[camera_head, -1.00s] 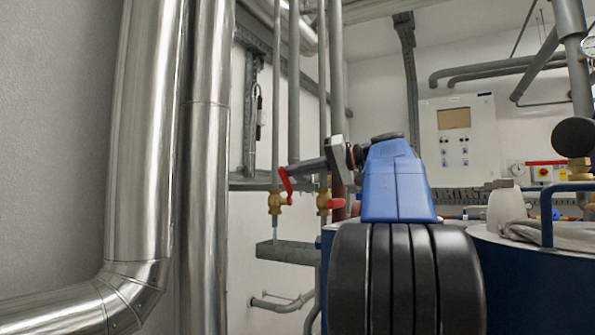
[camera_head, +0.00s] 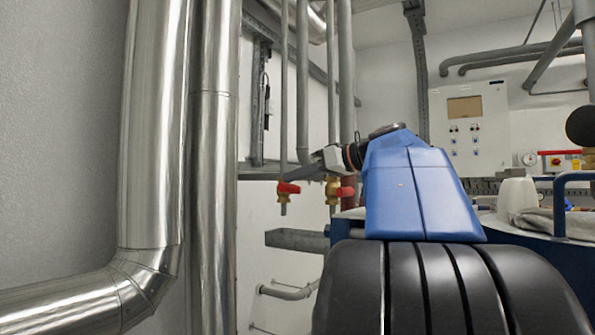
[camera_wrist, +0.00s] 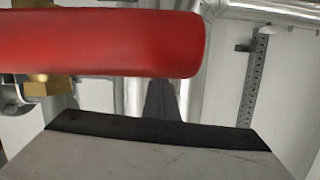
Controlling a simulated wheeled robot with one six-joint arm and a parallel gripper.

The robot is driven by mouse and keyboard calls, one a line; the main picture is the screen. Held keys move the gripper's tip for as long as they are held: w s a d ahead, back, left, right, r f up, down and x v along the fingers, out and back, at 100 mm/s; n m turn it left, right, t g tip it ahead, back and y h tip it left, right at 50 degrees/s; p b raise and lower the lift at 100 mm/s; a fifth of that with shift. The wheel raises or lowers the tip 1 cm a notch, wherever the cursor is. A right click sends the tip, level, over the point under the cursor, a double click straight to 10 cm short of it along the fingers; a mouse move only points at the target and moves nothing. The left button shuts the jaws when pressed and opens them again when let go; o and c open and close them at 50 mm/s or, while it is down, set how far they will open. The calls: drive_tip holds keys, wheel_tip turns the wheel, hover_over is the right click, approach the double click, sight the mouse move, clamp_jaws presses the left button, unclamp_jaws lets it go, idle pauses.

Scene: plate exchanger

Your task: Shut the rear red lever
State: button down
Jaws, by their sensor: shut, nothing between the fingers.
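Two red levers on brass valves show in the head view, side by side on vertical grey pipes. The left red lever (camera_head: 288,187) now lies about level across its pipe. The right red lever (camera_head: 345,192) also lies about level on its brass valve (camera_head: 332,190). I cannot tell for sure which one is the rear lever. My gripper (camera_head: 303,173) is shut and empty, pointing left, with its tip just above the left lever. In the wrist view a red lever (camera_wrist: 110,42) crosses the top, close to my gripper (camera_wrist: 160,100); contact is unclear. Brass (camera_wrist: 50,86) shows below it.
Large shiny metal pipes (camera_head: 155,130) stand at the left. A grey metal tray (camera_head: 295,240) sits below the valves. A blue tank (camera_head: 572,258) with a blue rail stands at the right. A white control box (camera_head: 470,130) hangs on the back wall.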

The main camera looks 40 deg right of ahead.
drive_tip(key=shift+a+f, duration=0.15)
drive_tip(key=shift+f, duration=0.3)
drive_tip(key=shift+s+f, duration=0.1)
drive_tip(key=shift+f, duration=0.05)
idle(0.4)
